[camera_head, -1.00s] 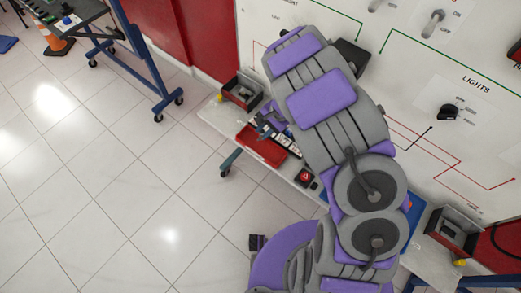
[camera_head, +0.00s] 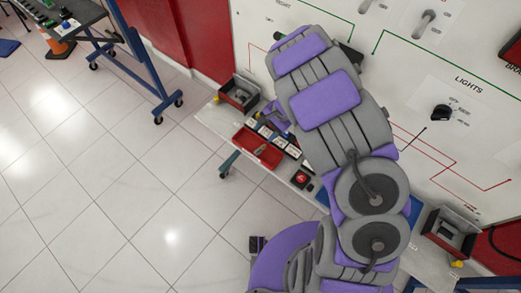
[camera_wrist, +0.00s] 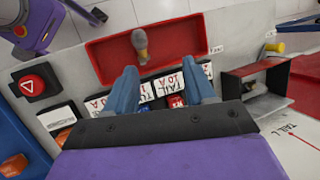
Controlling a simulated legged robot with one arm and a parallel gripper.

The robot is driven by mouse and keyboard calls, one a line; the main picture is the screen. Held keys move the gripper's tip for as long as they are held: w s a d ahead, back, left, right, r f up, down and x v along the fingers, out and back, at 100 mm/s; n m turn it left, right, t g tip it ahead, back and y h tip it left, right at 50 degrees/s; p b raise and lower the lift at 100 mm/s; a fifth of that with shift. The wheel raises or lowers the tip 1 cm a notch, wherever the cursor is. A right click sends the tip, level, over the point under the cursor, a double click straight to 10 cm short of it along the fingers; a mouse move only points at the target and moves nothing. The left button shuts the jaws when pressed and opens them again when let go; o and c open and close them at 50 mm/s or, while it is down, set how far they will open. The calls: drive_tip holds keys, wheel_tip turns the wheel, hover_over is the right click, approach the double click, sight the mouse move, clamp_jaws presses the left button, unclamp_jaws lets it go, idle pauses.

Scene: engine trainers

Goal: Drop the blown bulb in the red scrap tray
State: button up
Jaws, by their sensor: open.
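The red scrap tray (camera_head: 240,137) lies on the bench along the wall panel. It also fills the top middle of the wrist view (camera_wrist: 182,40). A bulb (camera_wrist: 140,45) with a grey-brown body lies inside the tray; it shows small in the head view (camera_head: 261,149). Whether it is blown cannot be told. My gripper (camera_wrist: 161,68) is open, with two blue fingers apart and nothing between them but the labelled cards behind. The fingertips point toward the tray's near edge, clear of the bulb. In the head view my gripper (camera_head: 273,117) is beside the tray, partly hidden by my arm.
Labelled fuse cards (camera_wrist: 160,85) lie next to the tray. A red button box (camera_wrist: 34,84) sits to their left. An open-fronted box (camera_wrist: 250,80) stands to the right. The wall panel (camera_head: 440,85) is close behind my arm; the tiled floor in front is clear.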

drive_tip(key=a+p+v, duration=0.1)
drive_tip(key=p+v, duration=0.2)
drive_tip(key=v, duration=1.2)
drive_tip(key=shift+r+p, duration=0.3)
drive_tip(key=shift+r, duration=0.25)
drive_tip(key=shift+w+a, duration=0.1)
drive_tip(key=shift+a, duration=0.05)
drive_tip(key=s+d+r+n+h, duration=0.1)
drive_tip(key=s+r, duration=0.3)
drive_tip(key=s, duration=0.7)
drive_tip(key=s+d+r+n+g+h, duration=0.1)
drive_tip(key=s+d+r+n, duration=0.3)
drive_tip(key=s, duration=0.7)
drive_tip(key=s+d+r+n+h, duration=0.2)
drive_tip(key=s+r, duration=0.4)
drive_tip(key=s, duration=0.5)
drive_tip(key=shift+d+n+h, duration=0.4)
drive_tip(key=shift+d+n, duration=0.05)
drive_tip(key=shift+n, duration=0.05)
